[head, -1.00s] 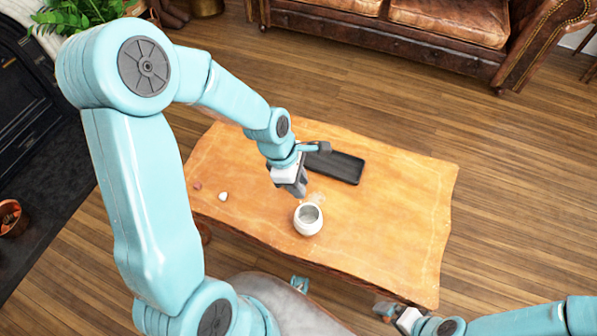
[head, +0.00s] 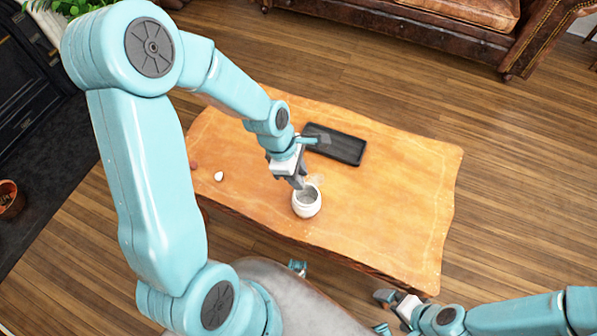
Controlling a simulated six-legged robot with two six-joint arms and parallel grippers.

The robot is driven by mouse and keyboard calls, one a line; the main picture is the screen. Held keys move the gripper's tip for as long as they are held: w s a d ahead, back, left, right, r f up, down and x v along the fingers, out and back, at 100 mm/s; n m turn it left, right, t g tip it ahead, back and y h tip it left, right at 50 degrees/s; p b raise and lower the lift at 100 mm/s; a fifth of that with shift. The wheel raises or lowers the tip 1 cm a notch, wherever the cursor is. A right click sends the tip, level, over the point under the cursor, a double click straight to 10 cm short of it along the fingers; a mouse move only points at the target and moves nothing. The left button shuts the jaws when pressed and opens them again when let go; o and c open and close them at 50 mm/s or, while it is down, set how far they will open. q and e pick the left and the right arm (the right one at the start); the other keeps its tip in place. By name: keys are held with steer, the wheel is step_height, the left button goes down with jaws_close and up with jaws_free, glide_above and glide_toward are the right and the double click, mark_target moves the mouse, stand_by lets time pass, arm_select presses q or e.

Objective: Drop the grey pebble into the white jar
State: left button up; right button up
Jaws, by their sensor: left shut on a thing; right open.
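The white jar (head: 314,208) stands upright near the front edge of the wooden table, its mouth open upward. My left gripper (head: 298,185) is shut, pointing down, with its fingertips at the back rim of the jar in the picture. What it holds is too small and covered by the fingers to make out; no grey pebble shows loose on the table. I cannot tell whether the fingertips are over the mouth or just behind it. My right gripper (head: 388,300) is open and empty, low by the table's front edge.
A black tray (head: 345,147) lies behind the jar. A small white stone (head: 219,176) and a reddish one (head: 193,165) lie at the table's left. The right half of the table (head: 400,200) is clear. A leather sofa (head: 400,40) stands beyond.

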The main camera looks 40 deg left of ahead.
arm_select(q)
steer(key=o, duration=1.1)
steer(key=p+v, duration=0.4)
steer(key=v, duration=1.2)
steer(key=shift+r, duration=0.2)
